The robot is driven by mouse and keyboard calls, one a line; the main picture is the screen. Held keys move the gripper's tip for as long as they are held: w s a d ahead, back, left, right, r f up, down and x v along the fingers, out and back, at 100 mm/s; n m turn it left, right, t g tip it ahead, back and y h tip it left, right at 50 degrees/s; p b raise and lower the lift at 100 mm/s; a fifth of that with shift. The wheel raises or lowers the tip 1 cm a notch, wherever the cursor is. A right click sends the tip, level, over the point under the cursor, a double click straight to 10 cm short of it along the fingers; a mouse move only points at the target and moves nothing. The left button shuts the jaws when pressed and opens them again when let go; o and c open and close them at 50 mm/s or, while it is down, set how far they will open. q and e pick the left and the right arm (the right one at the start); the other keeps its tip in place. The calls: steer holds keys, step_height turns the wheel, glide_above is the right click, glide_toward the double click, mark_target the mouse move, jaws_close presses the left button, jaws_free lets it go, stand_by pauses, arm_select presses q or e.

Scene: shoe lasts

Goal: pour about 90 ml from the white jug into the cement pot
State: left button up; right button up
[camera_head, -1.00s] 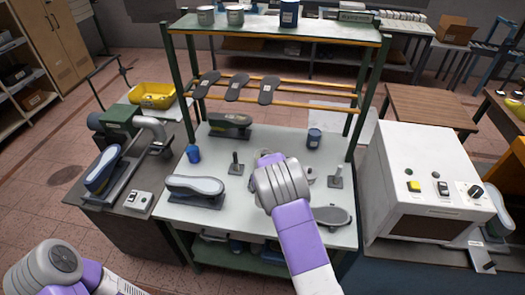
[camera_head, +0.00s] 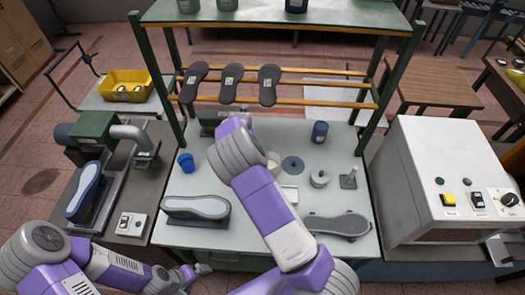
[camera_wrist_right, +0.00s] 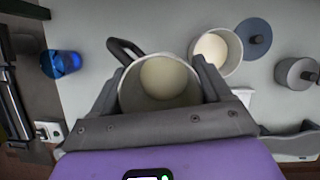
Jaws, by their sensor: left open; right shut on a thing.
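In the right wrist view my right gripper (camera_wrist_right: 160,88) is shut around the white jug (camera_wrist_right: 185,96), which has a dark handle and cream-coloured liquid inside. The cement pot (camera_wrist_right: 222,50), an open round pot with cream contents, stands just right of the jug; I cannot tell if they touch. In the head view the pot (camera_head: 273,163) shows beside my right wrist, which hides the right gripper and the jug. No stream of liquid is visible. My left gripper (camera_head: 196,272) is low at the bench's front edge, open and apparently empty.
A blue-grey disc with a knob (camera_head: 292,166) and a grey round container (camera_head: 320,178) stand right of the pot. A blue cup (camera_head: 186,163) is at the left. A shoe last (camera_head: 196,208) and a dark sole-shaped piece (camera_head: 338,224) lie near the front.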

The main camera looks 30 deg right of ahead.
steer(key=shift+r, duration=0.1)
steer(key=shift+s+d+r, duration=0.1)
stand_by(0.3)
